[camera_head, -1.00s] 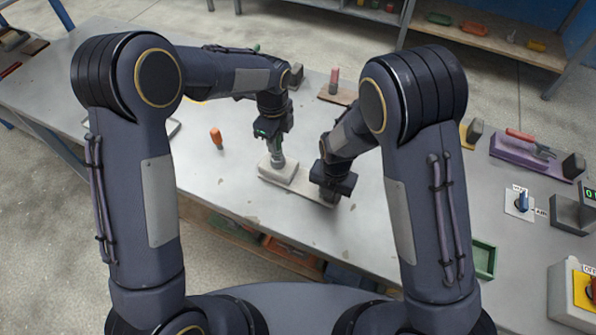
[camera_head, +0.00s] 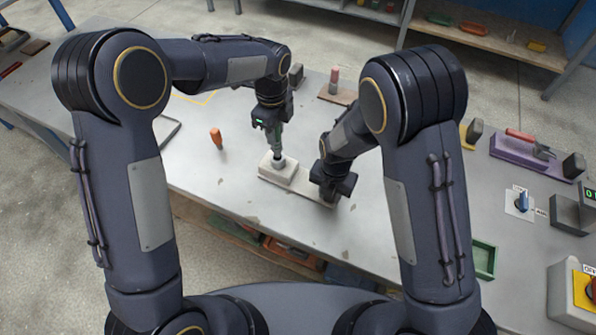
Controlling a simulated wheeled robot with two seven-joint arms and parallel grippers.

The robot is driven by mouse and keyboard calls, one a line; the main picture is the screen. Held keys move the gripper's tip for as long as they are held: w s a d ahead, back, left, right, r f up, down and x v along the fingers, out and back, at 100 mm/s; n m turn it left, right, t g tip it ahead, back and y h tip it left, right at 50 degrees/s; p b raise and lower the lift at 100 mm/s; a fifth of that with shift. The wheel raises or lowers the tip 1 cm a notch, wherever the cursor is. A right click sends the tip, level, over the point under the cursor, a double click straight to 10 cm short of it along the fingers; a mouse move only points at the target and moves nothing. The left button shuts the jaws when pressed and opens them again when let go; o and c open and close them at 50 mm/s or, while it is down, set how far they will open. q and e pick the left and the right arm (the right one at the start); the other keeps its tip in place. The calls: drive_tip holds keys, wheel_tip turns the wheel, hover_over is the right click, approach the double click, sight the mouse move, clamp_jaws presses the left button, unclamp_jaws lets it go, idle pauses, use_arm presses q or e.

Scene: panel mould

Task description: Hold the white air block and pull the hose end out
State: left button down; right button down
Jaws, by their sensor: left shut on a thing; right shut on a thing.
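The white air block (camera_head: 268,170) sits on the bench with a pale flat strip (camera_head: 304,192) running from it toward the lower right. My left gripper (camera_head: 276,148) is upright above the block, pointing down, and shut on the hose end (camera_head: 279,160), a dark round piece at the block's top. Whether the hose end is still seated or just clear of the block is too small to tell. My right gripper (camera_head: 328,197) is low at the strip's right end, shut on that end of the air block. Its fingertips are mostly hidden by its own dark body.
An orange-handled tool (camera_head: 216,137) stands left of the block. A red-topped piece on a brown board (camera_head: 337,95) is behind it. A purple tray (camera_head: 520,158), green bin (camera_head: 484,260) and switch boxes are at right. The bench front is clear.

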use_arm(q)
drive_tip(key=shift+r, duration=1.8)
drive_tip(key=shift+r, duration=1.5)
use_arm(e)
drive_tip(key=c, duration=1)
unclamp_jaws()
drive_tip(key=shift+o, duration=0.2)
